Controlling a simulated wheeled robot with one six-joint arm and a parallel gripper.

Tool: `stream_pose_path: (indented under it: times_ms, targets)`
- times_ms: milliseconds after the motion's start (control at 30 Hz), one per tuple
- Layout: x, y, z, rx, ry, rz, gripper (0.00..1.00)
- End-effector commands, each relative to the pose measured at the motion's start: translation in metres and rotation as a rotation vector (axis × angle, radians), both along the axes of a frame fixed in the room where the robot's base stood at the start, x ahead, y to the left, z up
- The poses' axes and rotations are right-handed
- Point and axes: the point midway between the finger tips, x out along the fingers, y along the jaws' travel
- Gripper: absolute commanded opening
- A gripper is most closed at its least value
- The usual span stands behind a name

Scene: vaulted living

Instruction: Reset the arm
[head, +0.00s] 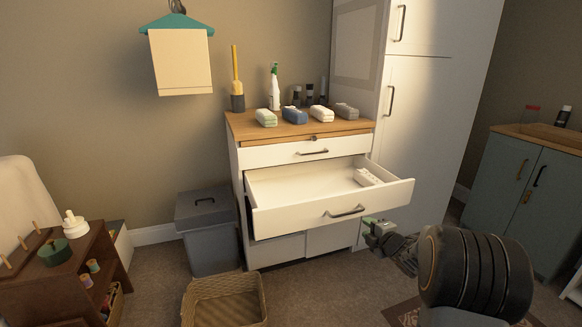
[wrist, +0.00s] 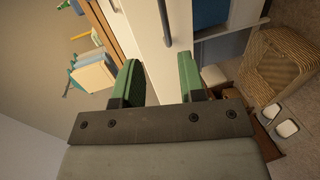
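My gripper (head: 373,228) is low at the right, just in front of the right end of the open drawer (head: 290,222). In the wrist view my gripper (wrist: 158,68) has its two green fingers apart, with nothing held between them. The white drawer front (wrist: 147,42) and its handle (wrist: 163,20) show beyond the fingers. I cannot tell whether a finger touches the drawer. My dark arm reaches in from the lower right of the head view.
The drawer sticks out of the white cabinet, with a small white item (head: 367,177) inside. Folded cloths (head: 295,115) and bottles stand on the wooden top. A grey bin (head: 207,228), a wicker basket (head: 224,300) and a brown shelf (head: 90,265) are left. A tall cupboard (head: 425,130) stands behind.

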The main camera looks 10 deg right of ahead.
Motion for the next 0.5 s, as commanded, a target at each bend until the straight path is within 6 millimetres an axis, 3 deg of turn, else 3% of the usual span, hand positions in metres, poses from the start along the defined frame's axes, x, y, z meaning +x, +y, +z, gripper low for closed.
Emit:
stream_pose_path:
  times_ms: [33, 167, 267, 500]
  targets:
    - [-0.001, 0.002, 0.023, 0.015, 0.011, -0.027, 0.37]
    - [-0.010, 0.010, 0.084, 0.108, 0.088, -0.170, 0.37]
    - [-0.028, 0.019, 0.139, 0.230, 0.171, -0.327, 0.37]
    - [-0.104, 0.057, 0.242, 0.596, 0.402, -0.699, 0.37]
